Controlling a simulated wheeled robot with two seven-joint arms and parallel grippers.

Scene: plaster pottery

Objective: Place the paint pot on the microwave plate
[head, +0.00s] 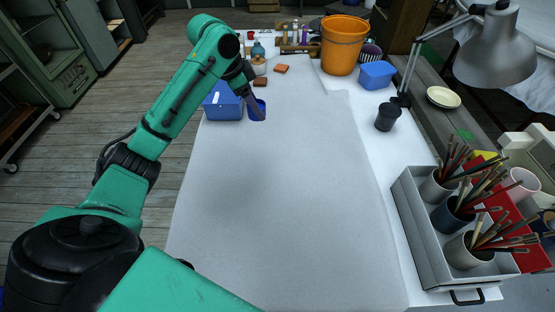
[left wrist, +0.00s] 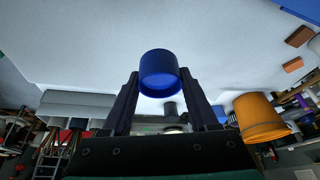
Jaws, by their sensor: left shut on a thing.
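The blue paint pot (head: 257,112) is between the fingers of my left gripper (head: 258,104), at the far left part of the white table. In the left wrist view the same blue pot (left wrist: 160,72) sits between the two dark fingertips of my left gripper (left wrist: 160,80), which is shut on it. A pale round plate (head: 443,97) lies on the grey bench at the right, well away from the pot; I cannot tell for sure that it is the microwave plate. My right gripper is not in view.
A blue bin (head: 222,103) stands beside the pot. An orange bucket (head: 343,45), a blue tub (head: 377,75) and a dark cup (head: 388,117) stand farther right. A brush tray (head: 435,240) and a lamp (head: 495,45) are on the right. The table's middle (head: 285,190) is clear.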

